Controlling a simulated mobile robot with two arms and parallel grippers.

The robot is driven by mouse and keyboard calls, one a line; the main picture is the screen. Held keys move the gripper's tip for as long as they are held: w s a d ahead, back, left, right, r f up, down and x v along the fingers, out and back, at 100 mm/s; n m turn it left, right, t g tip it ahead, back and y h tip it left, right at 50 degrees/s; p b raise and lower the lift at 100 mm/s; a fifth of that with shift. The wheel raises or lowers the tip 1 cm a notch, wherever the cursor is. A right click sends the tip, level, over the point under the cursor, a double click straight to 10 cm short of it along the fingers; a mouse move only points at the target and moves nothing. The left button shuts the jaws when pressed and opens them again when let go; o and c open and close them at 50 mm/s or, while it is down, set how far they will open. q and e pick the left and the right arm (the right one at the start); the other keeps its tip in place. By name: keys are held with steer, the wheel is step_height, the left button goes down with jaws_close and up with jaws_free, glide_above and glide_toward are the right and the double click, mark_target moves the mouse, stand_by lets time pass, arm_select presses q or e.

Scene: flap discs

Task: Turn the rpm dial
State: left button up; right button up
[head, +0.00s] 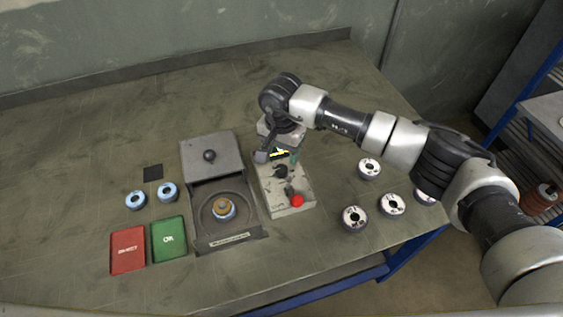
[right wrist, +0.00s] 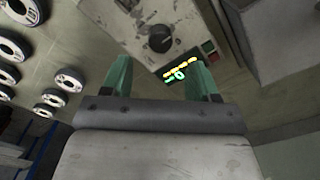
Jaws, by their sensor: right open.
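The rpm dial (head: 281,171) is a black round knob on top of a pale grey control box (head: 274,196). In the right wrist view the dial (right wrist: 160,38) is beyond the fingertips, near the top middle. The box also carries a lit yellow and green display (head: 279,153) and a red button (head: 297,201). My right gripper (head: 278,158) is over the far end of the box, apart from the dial. In the right wrist view its green fingers (right wrist: 162,75) are spread, with the lit display (right wrist: 177,74) showing between them. My left gripper is out of view.
A grey tester (head: 229,243) with a raised knobbed block holds a disc (head: 222,208) left of the box. Red (head: 128,249) and green (head: 169,240) trays and two blue-rimmed discs (head: 135,200) are farther left. Several discs (head: 354,217) lie to the right. The bench's far left is clear.

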mark_target(281, 168)
step_height(281, 168, down, 6)
steer(key=shift+f+p, duration=0.1)
steer(key=shift+p, duration=0.55)
steer(key=shift+c, duration=0.2)
